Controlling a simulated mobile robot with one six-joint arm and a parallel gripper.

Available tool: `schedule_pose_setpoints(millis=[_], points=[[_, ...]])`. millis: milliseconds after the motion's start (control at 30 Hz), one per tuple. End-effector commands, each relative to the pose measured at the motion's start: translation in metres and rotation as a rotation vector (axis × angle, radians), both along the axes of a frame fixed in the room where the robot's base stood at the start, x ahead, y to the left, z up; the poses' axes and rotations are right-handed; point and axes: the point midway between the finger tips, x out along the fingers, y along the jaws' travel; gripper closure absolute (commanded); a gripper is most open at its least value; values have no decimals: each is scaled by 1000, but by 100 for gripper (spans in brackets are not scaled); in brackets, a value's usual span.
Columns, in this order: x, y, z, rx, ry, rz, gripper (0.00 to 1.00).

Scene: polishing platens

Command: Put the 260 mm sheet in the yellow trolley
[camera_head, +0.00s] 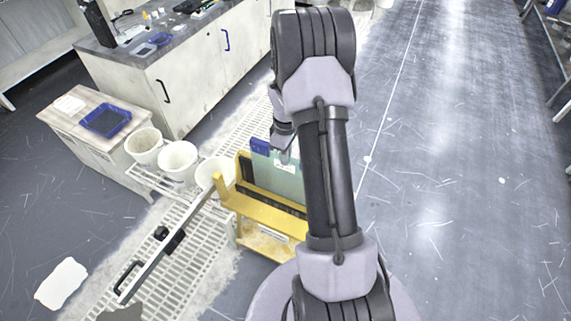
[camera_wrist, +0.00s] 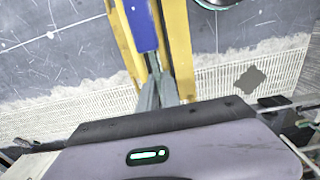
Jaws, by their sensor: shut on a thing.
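The yellow trolley (camera_head: 262,212) stands on the pale floor grating, partly hidden behind my arm. A pale green sheet with a white label (camera_head: 284,180) stands upright at the trolley, with a blue part (camera_head: 260,147) at its upper left. My gripper (camera_head: 285,154) is at the top of this sheet and mostly hidden by my arm. In the wrist view my gripper (camera_wrist: 158,78) is shut on a sheet edge, with a blue strip (camera_wrist: 140,25) just beyond the fingertips. Yellow trolley rails (camera_wrist: 178,50) run on both sides of it. The sheet's size and lower edge cannot be read.
White buckets (camera_head: 177,160) stand in a row left of the trolley. A long bar with a black handle (camera_head: 170,240) slants down to the left. A small cabinet (camera_head: 75,125) carries a blue tray (camera_head: 106,121). The floor to the right (camera_head: 450,190) is clear.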

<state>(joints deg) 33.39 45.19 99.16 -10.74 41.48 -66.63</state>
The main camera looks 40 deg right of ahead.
Motion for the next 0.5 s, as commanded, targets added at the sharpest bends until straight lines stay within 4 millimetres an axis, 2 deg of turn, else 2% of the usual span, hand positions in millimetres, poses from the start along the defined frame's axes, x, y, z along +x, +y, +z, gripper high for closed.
schedule_pose_setpoints(millis=[300,500], points=[[1,0,-52,-1,-1,0,100],[1,0,-53,-2,-4,0,100]])
